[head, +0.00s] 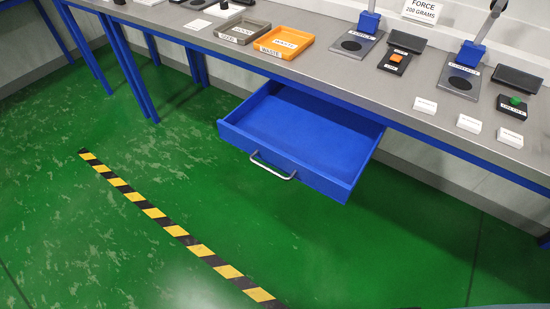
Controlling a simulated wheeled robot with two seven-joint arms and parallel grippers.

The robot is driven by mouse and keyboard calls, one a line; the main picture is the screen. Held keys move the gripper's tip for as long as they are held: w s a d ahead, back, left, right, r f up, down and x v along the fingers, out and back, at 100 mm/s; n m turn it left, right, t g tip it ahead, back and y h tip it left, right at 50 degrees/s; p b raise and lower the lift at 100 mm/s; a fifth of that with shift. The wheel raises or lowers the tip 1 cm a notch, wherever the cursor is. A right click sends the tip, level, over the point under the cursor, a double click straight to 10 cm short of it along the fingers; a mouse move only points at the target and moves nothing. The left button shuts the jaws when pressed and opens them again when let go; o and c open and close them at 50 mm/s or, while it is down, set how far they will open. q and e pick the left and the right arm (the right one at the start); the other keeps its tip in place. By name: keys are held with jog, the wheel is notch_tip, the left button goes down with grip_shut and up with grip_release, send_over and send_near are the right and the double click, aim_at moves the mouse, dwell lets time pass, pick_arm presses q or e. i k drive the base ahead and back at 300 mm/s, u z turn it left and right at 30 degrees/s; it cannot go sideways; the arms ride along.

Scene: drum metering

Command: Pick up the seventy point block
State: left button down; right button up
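Three small white labelled blocks stand along the front edge of the grey bench on the right: a left one (425,105), a middle one (468,123) and a right one (510,137). Their print is too small to read, so I cannot tell whether one is the seventy point block. Another flat white piece (197,24) lies on the bench at the upper left, also unreadable. Neither of my grippers is in view.
An empty blue drawer (300,132) stands open below the bench (340,72). An orange tray (284,42) and a grey tray (242,31) sit on top. Press stations (460,80) and button boxes (395,61) stand behind the blocks. The green floor (200,150) is open, with a striped line (167,222).

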aim_at(510, 139)
jog(key=z, duration=1.8)
